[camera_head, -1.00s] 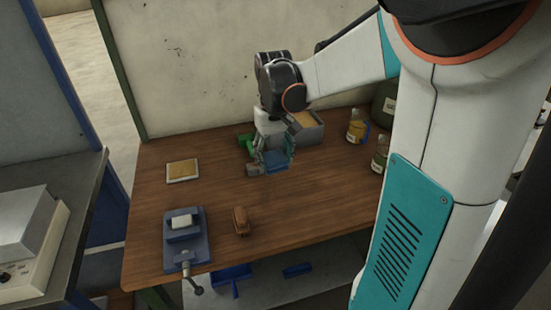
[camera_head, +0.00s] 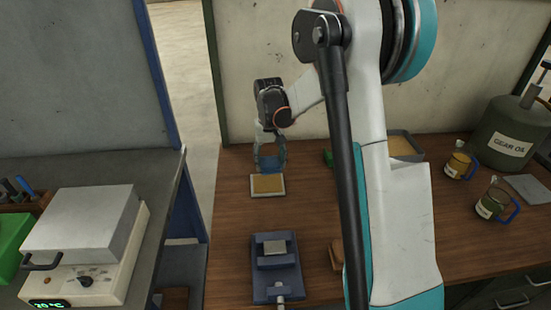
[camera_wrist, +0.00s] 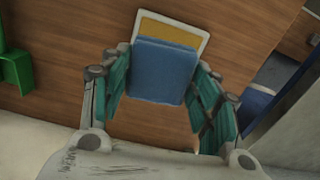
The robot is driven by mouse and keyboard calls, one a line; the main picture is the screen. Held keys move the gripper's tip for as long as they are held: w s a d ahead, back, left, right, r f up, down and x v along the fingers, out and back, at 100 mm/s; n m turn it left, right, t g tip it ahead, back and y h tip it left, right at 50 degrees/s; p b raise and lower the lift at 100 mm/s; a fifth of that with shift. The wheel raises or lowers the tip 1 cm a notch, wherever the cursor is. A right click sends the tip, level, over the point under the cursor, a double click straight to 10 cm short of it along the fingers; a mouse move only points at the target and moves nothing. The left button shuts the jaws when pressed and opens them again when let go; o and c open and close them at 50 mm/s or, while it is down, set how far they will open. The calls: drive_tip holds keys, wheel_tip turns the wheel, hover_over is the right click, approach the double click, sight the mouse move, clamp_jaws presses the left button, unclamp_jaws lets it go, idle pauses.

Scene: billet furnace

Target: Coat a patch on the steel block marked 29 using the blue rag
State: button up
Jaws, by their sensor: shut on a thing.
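My gripper (camera_head: 270,163) is shut on the blue rag (camera_wrist: 163,70), which is a flat blue pad between its teal fingers in the wrist view. In the head view the rag (camera_head: 272,168) shows low between the fingers, just behind a white-rimmed tray (camera_head: 253,192) with a yellow-brown surface. In the wrist view the rag covers part of that tray (camera_wrist: 203,42); I cannot tell whether they touch. A grey steel block (camera_head: 274,247) sits in the blue vise (camera_head: 277,276) at the front of the table. No number is readable on it.
A brown brush-like object (camera_head: 336,255) lies right of the vise, partly behind my arm. A grey bin (camera_head: 406,146), jars (camera_head: 457,165) and a gear oil can (camera_head: 512,140) stand at the right.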

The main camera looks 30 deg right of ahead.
sight(267, 183)
drive_tip(key=shift+w+a+f, duration=0.3)
drive_tip(key=shift+w+a, duration=0.05)
drive_tip(key=shift+w, duration=0.3)
drive_tip(key=shift+f, duration=0.15)
drive_tip(key=shift+f+b, duration=1.8)
drive_tip(key=shift+f, duration=1)
drive_tip(key=shift+s+f+b, duration=0.1)
drive_tip(key=shift+f+b, duration=0.35)
drive_tip(key=shift+f, duration=0.1)
drive_tip(key=shift+r, duration=0.15)
drive_tip(key=shift+r+p, duration=2.05)
drive_tip(key=shift+r, duration=1.35)
drive_tip(key=shift+f, duration=0.1)
